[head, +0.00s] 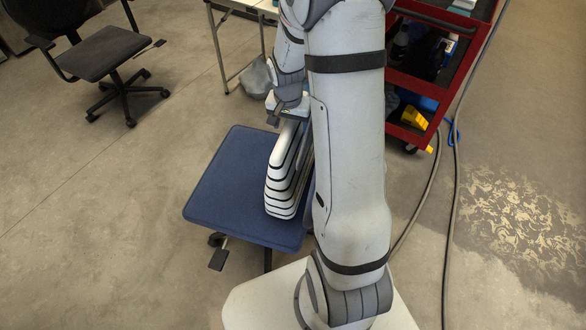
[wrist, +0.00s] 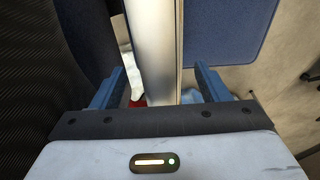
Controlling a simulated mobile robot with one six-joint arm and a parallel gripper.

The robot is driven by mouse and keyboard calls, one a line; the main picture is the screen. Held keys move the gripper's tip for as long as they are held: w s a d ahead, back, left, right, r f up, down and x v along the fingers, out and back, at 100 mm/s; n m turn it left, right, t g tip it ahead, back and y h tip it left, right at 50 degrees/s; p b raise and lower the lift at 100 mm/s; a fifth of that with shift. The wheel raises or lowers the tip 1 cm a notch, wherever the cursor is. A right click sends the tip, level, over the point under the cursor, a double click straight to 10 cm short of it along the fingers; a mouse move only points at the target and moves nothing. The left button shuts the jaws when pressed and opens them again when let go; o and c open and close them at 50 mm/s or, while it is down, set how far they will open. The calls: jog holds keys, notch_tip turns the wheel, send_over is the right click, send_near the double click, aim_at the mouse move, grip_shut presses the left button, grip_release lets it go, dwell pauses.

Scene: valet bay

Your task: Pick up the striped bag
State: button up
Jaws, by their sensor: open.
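The striped bag (head: 281,185) is white with black stripes and stands upright on a blue chair seat (head: 225,190) in the head view. My arm hides its right side. My gripper (head: 284,112) is open at the bag's top. In the wrist view, a pale upright strip, which looks like the bag (wrist: 153,45), runs between the two blue fingers of my gripper (wrist: 158,80). A gap shows on each side of it, so the fingers do not appear to touch it.
A black office chair (head: 100,52) stands at the upper left. A red shelf cart (head: 425,75) with several items is at the upper right. A white table (head: 235,5) is behind. Cables (head: 445,200) cross the floor at right. The left floor is clear.

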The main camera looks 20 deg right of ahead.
jog(key=shift+w+d+f, duration=0.1)
jog(key=shift+f, duration=0.7)
jog(key=shift+c, duration=0.4)
grip_shut()
jog(key=shift+r, duration=0.1)
